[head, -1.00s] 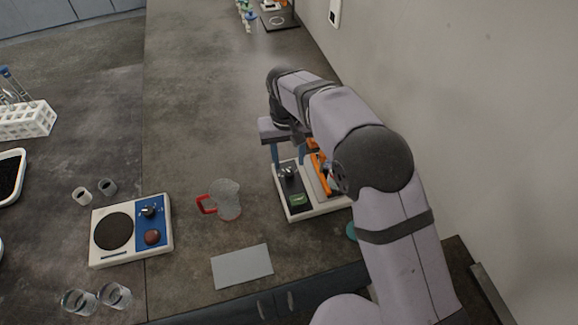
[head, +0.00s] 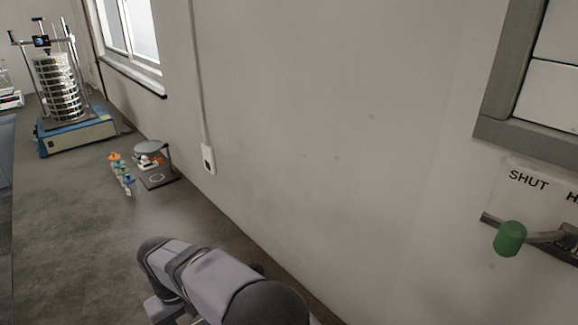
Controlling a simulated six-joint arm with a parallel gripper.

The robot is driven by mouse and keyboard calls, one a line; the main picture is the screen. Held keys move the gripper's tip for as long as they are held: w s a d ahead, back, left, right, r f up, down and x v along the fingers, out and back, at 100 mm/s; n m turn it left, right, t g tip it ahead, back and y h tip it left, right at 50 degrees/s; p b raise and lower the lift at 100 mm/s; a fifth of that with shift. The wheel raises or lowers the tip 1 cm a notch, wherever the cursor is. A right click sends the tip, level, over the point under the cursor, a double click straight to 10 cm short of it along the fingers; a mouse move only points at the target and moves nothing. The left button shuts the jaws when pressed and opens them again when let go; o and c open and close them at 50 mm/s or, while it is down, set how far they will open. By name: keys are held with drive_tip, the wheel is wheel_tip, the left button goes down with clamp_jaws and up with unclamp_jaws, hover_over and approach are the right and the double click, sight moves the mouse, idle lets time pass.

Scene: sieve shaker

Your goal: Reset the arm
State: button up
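My arm (head: 220,285) reaches up from the bottom edge of the head view, in grey-lilac links with dark joints. Only the top of my gripper (head: 163,309) shows at the bottom edge, left of the arm. Its fingers are below the frame, so I cannot see whether they are open or hold anything. What lies under the gripper is also out of view.
A sieve shaker (head: 62,90) on a blue base stands at the far left. A wall (head: 330,130) runs along the right; a green-handled lever (head: 510,238) is at the right.

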drive_tip(key=w+d+r+m+p, duration=0.15)
drive_tip(key=d+r+p, duration=0.3)
drive_tip(key=d, duration=0.65)
drive_tip(key=w+d+r+m+p, duration=0.1)
drive_tip(key=d+r+m+p, duration=0.15)
drive_tip(key=d+r, duration=0.6)
drive_tip(key=s+d+r+m+p, duration=0.1)
drive_tip(key=s+d+m+p, duration=0.1)
drive_tip(key=s+d, duration=0.4)
drive_tip(key=s+d+r+m+y+p, duration=0.1)
drive_tip(key=s+d+p, duration=0.3)
drive_tip(key=d, duration=1)
drive_tip(key=s+m, duration=0.1)
drive_tip(key=s, duration=0.2)
drive_tip(key=shift+r+m+p, duration=0.3)
drive_tip(key=shift+r+p, duration=0.05)
drive_tip(key=shift+p, duration=0.05)
